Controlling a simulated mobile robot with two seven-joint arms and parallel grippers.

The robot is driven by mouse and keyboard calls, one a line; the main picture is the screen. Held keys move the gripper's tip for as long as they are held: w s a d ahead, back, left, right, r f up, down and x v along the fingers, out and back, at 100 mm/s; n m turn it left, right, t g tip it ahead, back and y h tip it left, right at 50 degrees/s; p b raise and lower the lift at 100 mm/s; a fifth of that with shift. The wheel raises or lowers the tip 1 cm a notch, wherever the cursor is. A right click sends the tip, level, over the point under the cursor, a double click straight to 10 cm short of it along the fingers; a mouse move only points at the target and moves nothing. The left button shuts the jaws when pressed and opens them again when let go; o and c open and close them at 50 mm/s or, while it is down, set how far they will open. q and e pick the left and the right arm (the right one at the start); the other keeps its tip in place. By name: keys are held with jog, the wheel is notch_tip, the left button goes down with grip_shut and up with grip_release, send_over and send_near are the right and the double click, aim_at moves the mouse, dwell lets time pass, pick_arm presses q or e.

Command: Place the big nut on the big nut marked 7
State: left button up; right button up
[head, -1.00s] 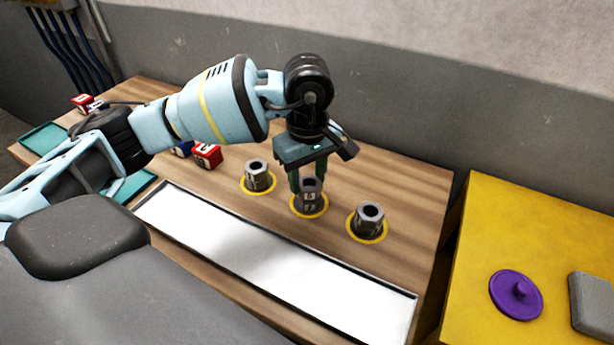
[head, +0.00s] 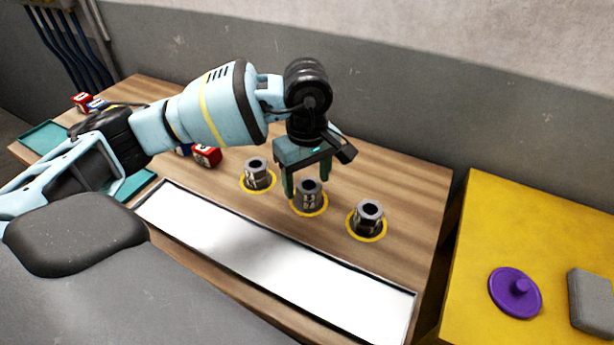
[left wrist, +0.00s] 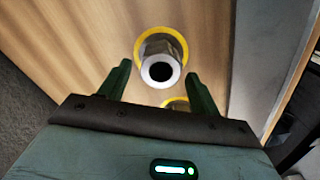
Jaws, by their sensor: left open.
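Three dark grey hex nuts stand upright in a row on yellow rings: a left nut (head: 257,175), a middle nut (head: 309,196) and a right nut (head: 369,218). White marks show on them, too small to read surely; I cannot tell which is 7. My left gripper (head: 307,180) is open at the middle nut, one finger to each side in the head view. In the left wrist view, one nut (left wrist: 162,68) shows between the open fingers, with part of another yellow ring below it, mostly hidden by the gripper. My right gripper is not in view.
A long white tray (head: 270,255) lies along the front of the wooden table. Red and blue numbered blocks (head: 207,156) and teal trays (head: 45,138) lie at the left. A yellow table (head: 480,240) at the right holds a purple knobbed disc (head: 515,293) and a grey block (head: 597,303).

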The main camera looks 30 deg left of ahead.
aim_at(307, 184)
pick_arm(q)
notch_tip(307, 184, up, 12)
dwell(0.5)
dwell(0.5)
